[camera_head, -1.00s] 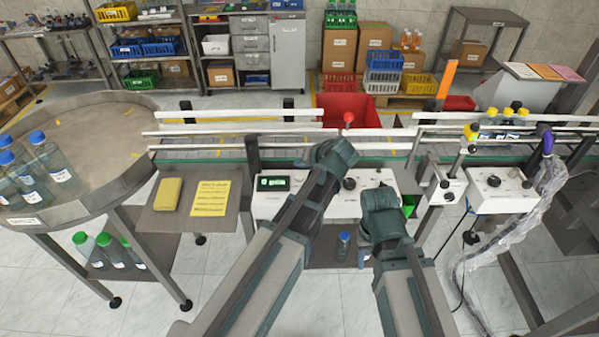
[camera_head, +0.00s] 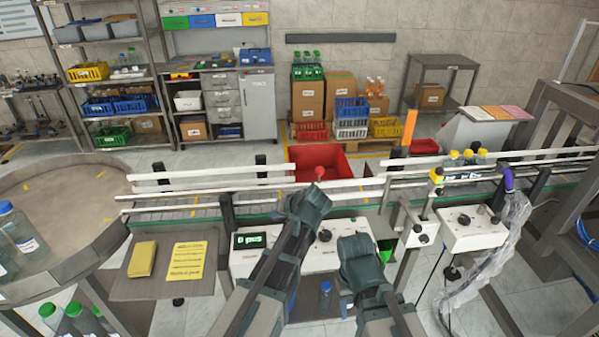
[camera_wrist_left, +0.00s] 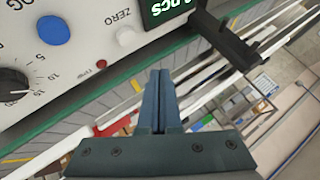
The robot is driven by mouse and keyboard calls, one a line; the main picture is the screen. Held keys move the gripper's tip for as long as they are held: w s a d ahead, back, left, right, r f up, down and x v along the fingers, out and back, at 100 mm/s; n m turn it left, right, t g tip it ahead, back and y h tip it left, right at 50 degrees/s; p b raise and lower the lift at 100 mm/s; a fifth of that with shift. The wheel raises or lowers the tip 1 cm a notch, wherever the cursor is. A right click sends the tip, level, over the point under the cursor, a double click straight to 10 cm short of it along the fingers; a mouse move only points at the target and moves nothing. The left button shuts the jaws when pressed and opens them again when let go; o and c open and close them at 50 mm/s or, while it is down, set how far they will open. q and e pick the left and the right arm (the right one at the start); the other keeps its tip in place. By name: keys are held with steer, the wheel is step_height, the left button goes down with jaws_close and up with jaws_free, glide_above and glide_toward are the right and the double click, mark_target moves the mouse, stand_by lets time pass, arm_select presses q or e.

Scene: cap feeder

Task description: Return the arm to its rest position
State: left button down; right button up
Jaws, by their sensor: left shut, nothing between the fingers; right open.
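My left gripper (camera_head: 312,203) is over the front of the conveyor, beside the white control box with the green display (camera_head: 260,240). In the left wrist view its two dark fingers (camera_wrist_left: 158,100) are pressed together with nothing between them. The counter panel (camera_wrist_left: 85,35) with a blue button and black knob is close to it there, apart from the fingers. My right gripper (camera_head: 360,262) is lower and to the right, in front of the control box. It is open; its fingers are mostly hidden in the head view.
The conveyor rails (camera_head: 240,183) run across behind the arms. A round table (camera_head: 60,195) with blue-capped bottles is at left. A yellow block (camera_head: 141,259) and yellow sheet (camera_head: 187,262) lie on a side shelf. A red bin (camera_head: 320,162) stands behind the conveyor. Another control box (camera_head: 472,230) is at right.

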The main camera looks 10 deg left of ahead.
arm_select(q)
steer(key=s+d+f+m+g+h, duration=0.2)
steer(key=s+d, duration=0.4)
steer(key=s, duration=0.5)
steer(key=s+d+f+m+g+h, duration=0.3)
steer(key=s+d, duration=0.3)
steer(key=s, duration=0.6)
steer(key=shift+d+f+g+h, duration=0.25)
steer(key=shift+f+g+h, duration=0.25)
steer(key=shift+f, duration=0.25)
